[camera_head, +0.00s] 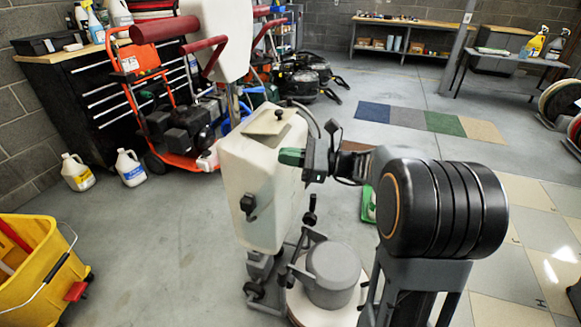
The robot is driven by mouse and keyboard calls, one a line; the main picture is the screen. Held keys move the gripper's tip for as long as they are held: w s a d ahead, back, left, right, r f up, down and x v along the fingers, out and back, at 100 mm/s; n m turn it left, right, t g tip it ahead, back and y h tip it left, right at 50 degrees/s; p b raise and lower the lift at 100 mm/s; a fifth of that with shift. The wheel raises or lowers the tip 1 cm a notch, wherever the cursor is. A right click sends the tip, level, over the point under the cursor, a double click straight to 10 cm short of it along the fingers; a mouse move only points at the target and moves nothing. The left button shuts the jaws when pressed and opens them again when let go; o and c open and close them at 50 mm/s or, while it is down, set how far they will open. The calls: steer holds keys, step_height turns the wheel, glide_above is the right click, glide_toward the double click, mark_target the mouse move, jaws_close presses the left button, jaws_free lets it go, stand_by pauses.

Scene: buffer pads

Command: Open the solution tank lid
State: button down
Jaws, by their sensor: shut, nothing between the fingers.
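The solution tank (262,195) is a tall off-white tank on the floor machine, in the middle of the view. Its lid (265,122) is a beige square plate on top, with a dark knob (278,114) at its far right corner. I cannot tell whether the lid lies fully flat. My gripper (291,157) has green fingertips and is shut and empty. It is at the upper right side of the tank, below the lid's level in the picture. I cannot tell whether it touches the tank wall.
The floor machine's grey motor housing (335,268) stands below my arm. A yellow mop bucket (38,268) is at the lower left. White jugs (130,168) stand near a black tool cabinet (95,85). An orange machine (160,105) is behind the tank. Coloured floor squares (408,117) lie at the back.

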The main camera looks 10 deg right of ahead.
mark_target(281, 125)
steer(key=w+d+f+m+t+y+b, duration=0.2)
steer(key=w+d+f+m+t+b, duration=0.35)
steer(key=d+t, duration=0.3)
steer(key=shift+m+g, duration=0.25)
steer(key=shift+m, duration=0.1)
steer(key=b+x, duration=0.1)
steer(key=x, duration=0.2)
steer(key=b+x, duration=0.1)
steer(key=x, duration=0.2)
steer(key=b+x, duration=0.1)
steer(key=x, duration=0.1)
steer(key=shift+w+r, duration=0.3)
steer(key=shift+r, duration=0.25)
